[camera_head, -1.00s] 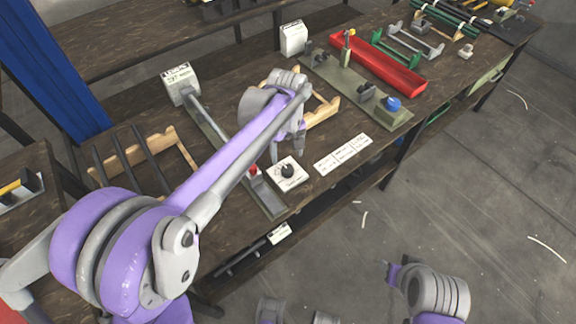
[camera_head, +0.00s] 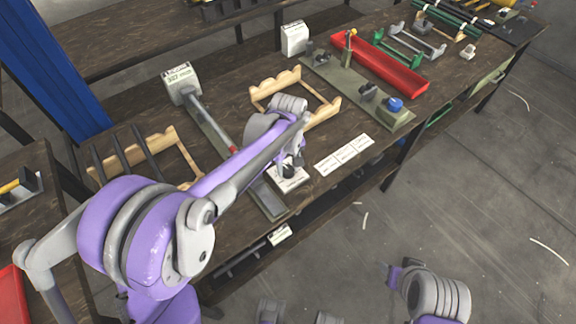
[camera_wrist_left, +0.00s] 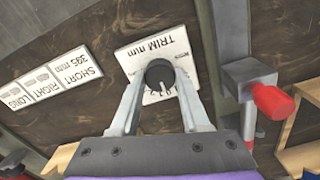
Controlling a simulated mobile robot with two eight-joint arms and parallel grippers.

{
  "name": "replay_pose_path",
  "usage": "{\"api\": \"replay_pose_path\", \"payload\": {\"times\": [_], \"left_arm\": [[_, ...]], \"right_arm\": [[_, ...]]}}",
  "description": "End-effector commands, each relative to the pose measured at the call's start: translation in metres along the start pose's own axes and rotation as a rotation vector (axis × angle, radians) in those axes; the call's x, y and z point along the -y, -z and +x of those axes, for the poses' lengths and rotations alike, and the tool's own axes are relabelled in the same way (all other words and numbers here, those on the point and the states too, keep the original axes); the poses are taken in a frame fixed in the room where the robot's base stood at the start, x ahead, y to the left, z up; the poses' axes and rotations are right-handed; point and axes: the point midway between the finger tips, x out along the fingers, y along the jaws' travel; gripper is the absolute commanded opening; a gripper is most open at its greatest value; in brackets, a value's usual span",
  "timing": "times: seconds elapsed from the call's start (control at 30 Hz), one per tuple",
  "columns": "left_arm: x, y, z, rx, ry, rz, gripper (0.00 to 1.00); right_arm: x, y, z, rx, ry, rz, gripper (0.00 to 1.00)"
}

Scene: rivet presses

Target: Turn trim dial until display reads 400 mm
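The dark round trim dial (camera_wrist_left: 159,74) sits on a white plate (camera_wrist_left: 158,52) marked TRIM mm in the left wrist view. My left gripper (camera_wrist_left: 160,80) has its fingers apart, one on each side of the dial; I cannot tell whether they touch it. In the head view my left gripper (camera_head: 289,162) is down at the dial plate (camera_head: 291,183) and partly hides it. The display (camera_head: 181,78) is a pale box at the rail's far end; its digits are too small to read surely. My right arm (camera_head: 436,294) is low at the right, its fingers not discernible.
A red-handled clamp (camera_wrist_left: 270,101) on the rail is close beside the left gripper. A label card (camera_head: 344,155) lies right of the dial. A wooden cradle (camera_head: 322,114), a green fixture plate (camera_head: 398,118) and a red tray (camera_head: 418,84) stand further back.

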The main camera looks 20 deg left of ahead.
Motion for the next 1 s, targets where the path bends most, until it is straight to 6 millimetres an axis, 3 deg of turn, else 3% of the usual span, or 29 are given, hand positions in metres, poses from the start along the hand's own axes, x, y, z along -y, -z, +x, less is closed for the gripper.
{"api": "replay_pose_path", "payload": {"times": [0.03,0.2,0.57,1.0], "left_arm": [[0.0000,-0.0001,-0.0001,0.000,0.000,0.000,0.26],[0.0000,-0.0001,-0.0002,0.000,0.000,0.000,0.00],[0.0000,-0.0001,-0.0002,0.000,0.000,0.050,0.00],[-0.0001,-0.0002,-0.0002,0.000,0.000,0.384,0.00]], "right_arm": [[0.0000,0.0000,0.0000,0.000,0.000,0.000,0.50],[0.0000,0.0000,0.0000,0.000,0.000,0.000,0.50],[0.0000,-0.0001,0.0002,0.000,0.000,0.000,0.50],[0.0000,-0.0008,0.0013,0.000,0.000,0.000,0.50]]}}
